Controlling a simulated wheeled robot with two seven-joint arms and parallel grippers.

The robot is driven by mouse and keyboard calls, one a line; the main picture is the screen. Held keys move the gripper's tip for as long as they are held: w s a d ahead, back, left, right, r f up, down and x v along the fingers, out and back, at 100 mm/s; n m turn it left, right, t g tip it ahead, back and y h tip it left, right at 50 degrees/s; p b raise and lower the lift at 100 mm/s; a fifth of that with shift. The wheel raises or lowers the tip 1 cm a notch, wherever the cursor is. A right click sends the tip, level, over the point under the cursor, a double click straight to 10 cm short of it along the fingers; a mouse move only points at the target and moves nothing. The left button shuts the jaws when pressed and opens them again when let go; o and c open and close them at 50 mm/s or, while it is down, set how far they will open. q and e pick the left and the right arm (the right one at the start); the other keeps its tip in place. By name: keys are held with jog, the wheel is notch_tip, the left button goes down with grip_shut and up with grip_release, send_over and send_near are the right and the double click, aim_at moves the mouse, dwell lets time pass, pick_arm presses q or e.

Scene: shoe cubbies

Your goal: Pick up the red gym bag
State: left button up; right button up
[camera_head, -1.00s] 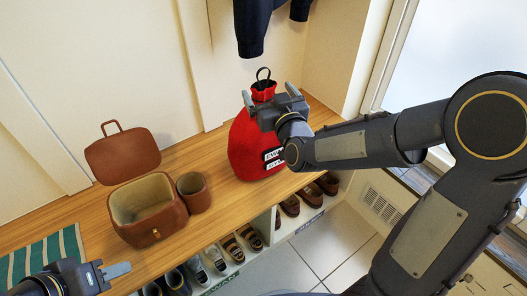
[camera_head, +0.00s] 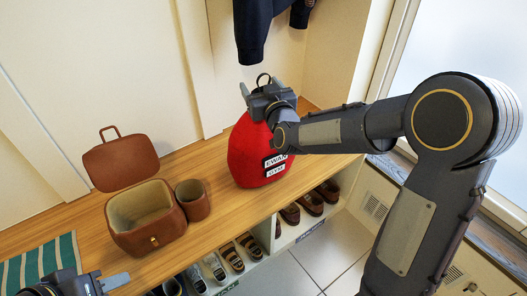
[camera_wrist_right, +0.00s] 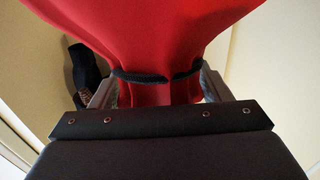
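In the right wrist view the bag's red cloth (camera_wrist_right: 150,35) fills the space between the fingers (camera_wrist_right: 158,90), with black cord around the gathered neck. The finger pads are partly hidden by cloth. My left gripper (camera_head: 115,281) is at the lower left, away from the bag; only part of it shows.
A brown leather case (camera_head: 148,240) with its lid up and a brown cup (camera_head: 194,201) stand left on the bench (camera_head: 222,222). A striped green cloth (camera_head: 42,265) lies at the far left. Shoes (camera_head: 231,257) fill cubbies below. A dark garment (camera_head: 254,28) hangs above the bag.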

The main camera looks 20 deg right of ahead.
jog(key=c, duration=1)
jog(key=shift+r, duration=0.15)
